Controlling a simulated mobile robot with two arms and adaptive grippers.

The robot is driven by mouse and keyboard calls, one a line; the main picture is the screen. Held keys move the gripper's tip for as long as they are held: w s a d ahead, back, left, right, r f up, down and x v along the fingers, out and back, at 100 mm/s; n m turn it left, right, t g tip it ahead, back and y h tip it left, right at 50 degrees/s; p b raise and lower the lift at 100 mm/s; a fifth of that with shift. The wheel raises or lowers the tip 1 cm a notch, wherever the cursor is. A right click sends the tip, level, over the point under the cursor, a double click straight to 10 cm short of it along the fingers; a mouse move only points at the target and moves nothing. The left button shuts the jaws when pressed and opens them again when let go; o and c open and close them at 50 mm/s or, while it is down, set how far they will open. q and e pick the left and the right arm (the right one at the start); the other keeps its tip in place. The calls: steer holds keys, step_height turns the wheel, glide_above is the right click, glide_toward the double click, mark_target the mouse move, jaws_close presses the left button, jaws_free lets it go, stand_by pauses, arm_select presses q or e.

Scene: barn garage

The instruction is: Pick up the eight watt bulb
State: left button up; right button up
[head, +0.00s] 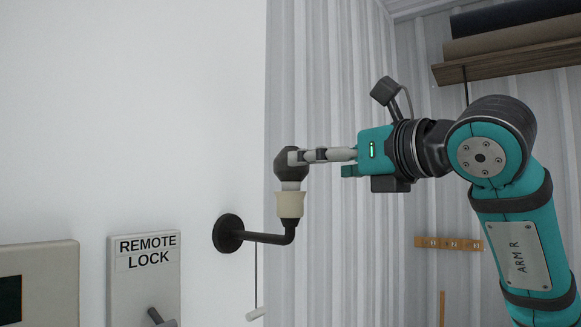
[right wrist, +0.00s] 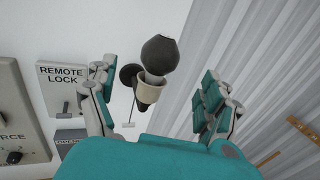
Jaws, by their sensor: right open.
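A dark, faceted bulb (head: 286,168) stands upright in a cream socket (head: 290,206) on a black bracket (head: 268,237) fixed to the white wall. Its wattage is not readable. My right gripper (head: 300,156) reaches in from the right at bulb height, and a finger overlaps the bulb in the head view. In the right wrist view the bulb (right wrist: 160,54) shows between the two spread fingers, with a gap on each side. The right gripper is open and empty. My left gripper is not in view.
A pull cord with a pale handle (head: 256,314) hangs below the bracket. A REMOTE LOCK panel (head: 145,280) with a lever is on the wall at left. A wooden shelf (head: 510,64) with rolls is at upper right. A spirit level (head: 449,243) hangs on the corrugated wall.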

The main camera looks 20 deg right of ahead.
mark_target(291, 178)
steer(key=p+x, duration=0.2)
steer(key=x, duration=0.1)
steer(key=p+x, duration=0.1)
steer(key=x, duration=0.2)
steer(key=p+x, duration=0.2)
steer(key=x, duration=0.1)
steer(key=shift+r+p, duration=0.3)
steer(key=shift+r, duration=0.1)
steer(key=shift+w+f, duration=0.15)
steer(key=shift+w, duration=0.05)
steer(key=shift+s, duration=0.15)
steer(key=c, duration=1)
steer(key=shift+o, duration=0.2)
